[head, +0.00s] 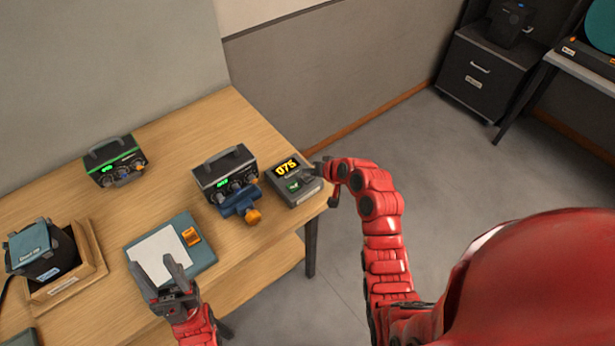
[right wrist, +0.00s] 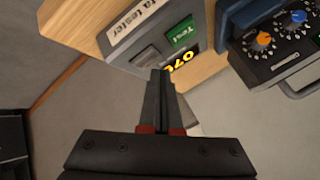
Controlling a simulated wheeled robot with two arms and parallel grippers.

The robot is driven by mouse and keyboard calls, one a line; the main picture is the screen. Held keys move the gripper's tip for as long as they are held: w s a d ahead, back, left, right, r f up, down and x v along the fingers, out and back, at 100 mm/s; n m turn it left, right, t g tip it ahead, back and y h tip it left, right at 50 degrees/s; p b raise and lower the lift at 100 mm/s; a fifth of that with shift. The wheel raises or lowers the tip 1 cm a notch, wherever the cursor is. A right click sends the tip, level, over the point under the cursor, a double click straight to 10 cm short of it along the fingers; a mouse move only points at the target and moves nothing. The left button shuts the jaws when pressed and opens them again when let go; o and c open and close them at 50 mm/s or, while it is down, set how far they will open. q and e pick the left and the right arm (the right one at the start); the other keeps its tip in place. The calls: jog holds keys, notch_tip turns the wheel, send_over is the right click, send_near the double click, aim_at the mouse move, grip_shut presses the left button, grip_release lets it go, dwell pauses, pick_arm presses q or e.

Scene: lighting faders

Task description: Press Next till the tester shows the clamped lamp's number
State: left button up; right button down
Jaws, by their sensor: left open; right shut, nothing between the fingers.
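The tester (head: 295,192) is a grey box at the table's right corner. Its display (head: 287,167) reads 075 in yellow. In the right wrist view the tester (right wrist: 150,30) appears turned, with a green Test button (right wrist: 183,32) and a grey button (right wrist: 146,56) beside it. My right gripper (head: 322,170) is shut and empty at the tester's right side; its fingertips (right wrist: 161,74) appear close to the grey button. I cannot tell whether they touch. A lamp's number is not legible.
A blue clamp-like device with an orange knob (head: 241,204) sits before a black control box (head: 225,172). Another control box (head: 115,160) stands farther left.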

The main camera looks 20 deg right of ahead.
aim_at(310, 180)
jog(key=shift+f+b, duration=0.3)
jog(key=shift+f, duration=0.1)
jog(key=shift+f+b, duration=0.3)
dwell(0.5)
jog(key=shift+r, duration=0.1)
jog(key=shift+r+p, duration=0.3)
jog(key=shift+r, duration=0.35)
jog(key=shift+r, duration=0.1)
jog(key=shift+r+p, duration=1.05)
jog(key=shift+r, duration=1.4)
jog(key=shift+f, duration=0.1)
